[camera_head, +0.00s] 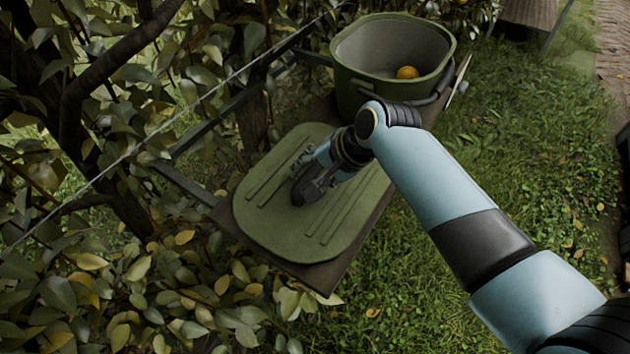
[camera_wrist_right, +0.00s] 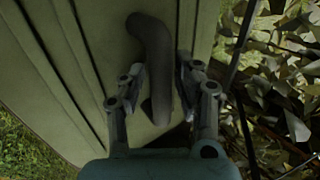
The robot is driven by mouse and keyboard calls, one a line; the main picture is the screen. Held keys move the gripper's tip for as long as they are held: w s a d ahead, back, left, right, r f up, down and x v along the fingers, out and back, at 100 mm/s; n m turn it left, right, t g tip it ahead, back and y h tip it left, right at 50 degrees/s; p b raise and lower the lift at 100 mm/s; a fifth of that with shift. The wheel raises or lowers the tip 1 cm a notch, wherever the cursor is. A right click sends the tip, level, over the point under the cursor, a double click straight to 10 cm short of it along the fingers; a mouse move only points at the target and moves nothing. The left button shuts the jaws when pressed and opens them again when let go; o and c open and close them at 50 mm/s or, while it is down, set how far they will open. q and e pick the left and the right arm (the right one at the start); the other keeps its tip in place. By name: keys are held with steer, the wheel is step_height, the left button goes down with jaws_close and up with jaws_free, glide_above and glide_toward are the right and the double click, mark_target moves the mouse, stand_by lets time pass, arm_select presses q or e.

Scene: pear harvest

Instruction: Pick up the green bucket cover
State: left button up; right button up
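The green bucket cover (camera_head: 270,215) is a flat rounded panel with raised ribs, lying on a wooden board. My right gripper (camera_head: 305,190) reaches down over the middle of the cover. In the right wrist view, the cover (camera_wrist_right: 45,75) fills the left and middle. Its dark curved handle (camera_wrist_right: 150,40) runs between the two fingers of my right gripper (camera_wrist_right: 161,82). The fingers stand apart on either side of the handle, with a small gap visible on the left. In the head view the gripper hides much of the handle. My left gripper is not in view.
The green bucket (camera_head: 350,90) stands behind the cover, with a yellow-orange fruit (camera_head: 407,73) inside. The board (camera_head: 318,275) sticks out slightly around the cover. Leafy branches (camera_head: 110,180) and a thin wire crowd the left. Open grass (camera_head: 540,160) lies to the right.

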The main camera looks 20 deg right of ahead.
jaws_close()
stand_by(0.7)
